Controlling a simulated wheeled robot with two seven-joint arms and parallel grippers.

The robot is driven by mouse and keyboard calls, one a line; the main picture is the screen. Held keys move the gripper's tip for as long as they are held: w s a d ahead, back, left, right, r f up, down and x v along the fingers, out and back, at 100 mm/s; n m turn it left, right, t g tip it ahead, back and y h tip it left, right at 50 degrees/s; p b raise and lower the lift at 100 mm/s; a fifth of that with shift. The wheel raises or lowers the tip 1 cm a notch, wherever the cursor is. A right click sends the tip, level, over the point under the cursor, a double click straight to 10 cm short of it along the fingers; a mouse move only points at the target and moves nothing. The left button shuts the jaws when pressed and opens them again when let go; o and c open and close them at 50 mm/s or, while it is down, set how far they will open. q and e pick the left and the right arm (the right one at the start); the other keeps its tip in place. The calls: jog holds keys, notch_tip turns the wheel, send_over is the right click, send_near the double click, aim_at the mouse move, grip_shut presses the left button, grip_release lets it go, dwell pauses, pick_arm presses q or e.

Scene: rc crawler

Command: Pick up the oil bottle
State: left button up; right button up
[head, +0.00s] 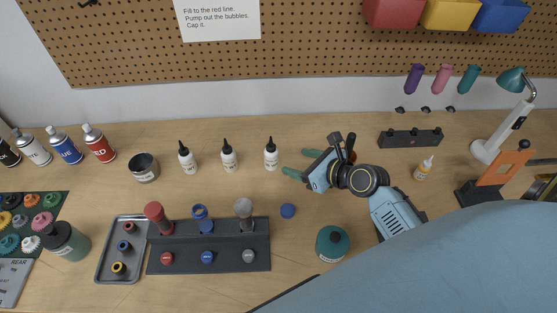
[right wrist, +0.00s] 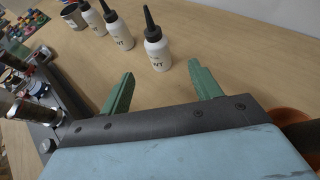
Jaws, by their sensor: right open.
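Three white bottles with black pointed caps stand upright in a row on the table: a left one (head: 188,160), a middle one (head: 229,158) and a right one (head: 271,156). Their labels end in "WT" in the right wrist view; I cannot tell which one is meant. My right gripper (head: 298,163) is open and empty, just right of the right bottle, its green fingers pointing at it. In the right wrist view the right bottle (right wrist: 158,54) stands beyond and between the fingertips (right wrist: 161,75), apart from them. My left gripper is not in view.
A dark stand (head: 172,262) with knobs and shock parts and a grey tray (head: 103,275) lie at the front. A green jar (head: 332,243) stands near my right arm. A small yellow-labelled bottle (head: 423,170) and a lamp (head: 487,150) are to the right. Spray cans (head: 98,144) stand left.

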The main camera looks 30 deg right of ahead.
aim_at(267, 154)
jog(key=b+x, duration=0.1)
jog(key=x, duration=0.6)
jog(key=shift+a+b+x, duration=0.2)
jog(key=shift+b+x, duration=0.2)
jog(key=shift+x, duration=2.55)
jog(key=shift+c, duration=0.3)
jog(key=shift+r, duration=0.1)
jog(key=c, duration=1)
jog(key=shift+c, duration=0.2)
notch_tip(267, 154, up, 10)
jog(key=p, duration=0.3)
